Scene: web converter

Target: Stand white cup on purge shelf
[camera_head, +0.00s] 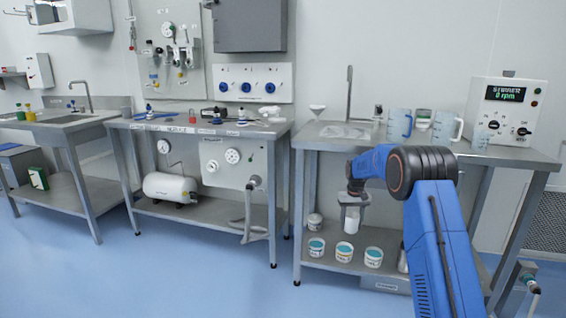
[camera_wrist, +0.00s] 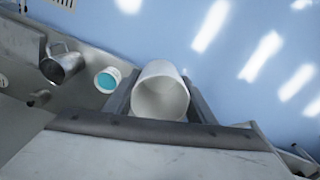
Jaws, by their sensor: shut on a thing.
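The white cup (camera_wrist: 160,95) is between the two fingers of my gripper (camera_wrist: 160,104) in the wrist view, its wide open mouth facing the camera and its inside empty. In the head view the cup (camera_head: 351,224) hangs below my gripper (camera_head: 352,203), in front of the right bench and above its lower shelf. It looks roughly upright there. No label reading purge shelf is legible. The middle bench's lower shelf (camera_head: 215,213) carries a white tank and a hanging hose.
Teal-filled tubs (camera_head: 344,251) stand on the right bench's lower shelf (camera_head: 330,268), close below the cup. Blue-marked jugs (camera_head: 399,126) and a stirrer unit (camera_head: 505,110) stand on its top. A steel jug (camera_wrist: 62,65) shows in the wrist view. The blue floor ahead is clear.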

